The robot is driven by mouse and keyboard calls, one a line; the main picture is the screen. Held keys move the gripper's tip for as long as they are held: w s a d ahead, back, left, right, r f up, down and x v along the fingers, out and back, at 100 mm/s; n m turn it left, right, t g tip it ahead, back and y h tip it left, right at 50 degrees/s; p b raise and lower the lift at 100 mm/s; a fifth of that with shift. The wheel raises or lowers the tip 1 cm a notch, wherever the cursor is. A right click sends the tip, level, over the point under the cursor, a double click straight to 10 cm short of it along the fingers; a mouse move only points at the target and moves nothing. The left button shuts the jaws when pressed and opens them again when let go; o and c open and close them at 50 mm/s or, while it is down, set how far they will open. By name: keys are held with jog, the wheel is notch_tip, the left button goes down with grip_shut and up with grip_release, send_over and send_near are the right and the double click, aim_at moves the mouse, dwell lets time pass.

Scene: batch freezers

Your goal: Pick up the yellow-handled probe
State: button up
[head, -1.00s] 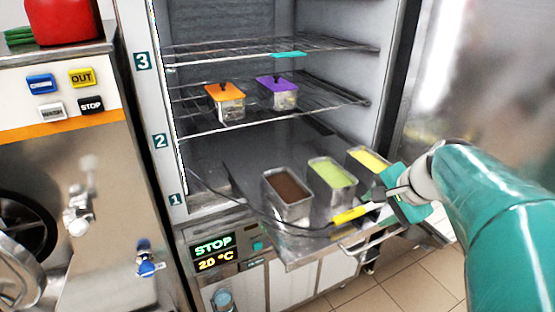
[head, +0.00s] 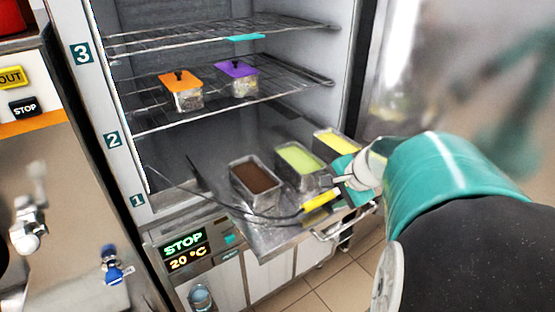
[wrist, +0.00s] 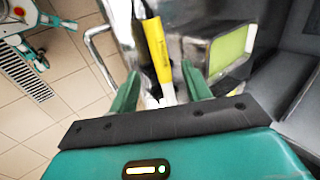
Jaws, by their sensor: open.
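The yellow-handled probe (head: 320,201) lies near the front edge of the pulled-out bottom tray (head: 268,243), in front of the metal pans. Its dark cable runs left into the cabinet. In the wrist view the yellow handle (wrist: 157,50) points in between the two green fingers of my gripper (wrist: 163,88), with its pale end nearest me. My gripper is open, and the fingers stand apart on either side of the handle's near end. In the head view my gripper (head: 343,180) is at the tray's right front, partly hidden by my arm.
Pans of brown (head: 255,178), green (head: 299,158) and yellow (head: 337,146) contents stand on the tray behind the probe. Orange-lidded (head: 181,81) and purple-lidded (head: 236,70) containers sit on the shelf above. A metal handle (head: 340,226) sticks out at the tray's front.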

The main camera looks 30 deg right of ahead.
aim_at(322, 200)
jog(key=x, duration=0.5)
jog(key=shift+f, duration=0.15)
jog(key=shift+a, duration=0.1)
jog(key=shift+c, duration=0.5)
grip_shut()
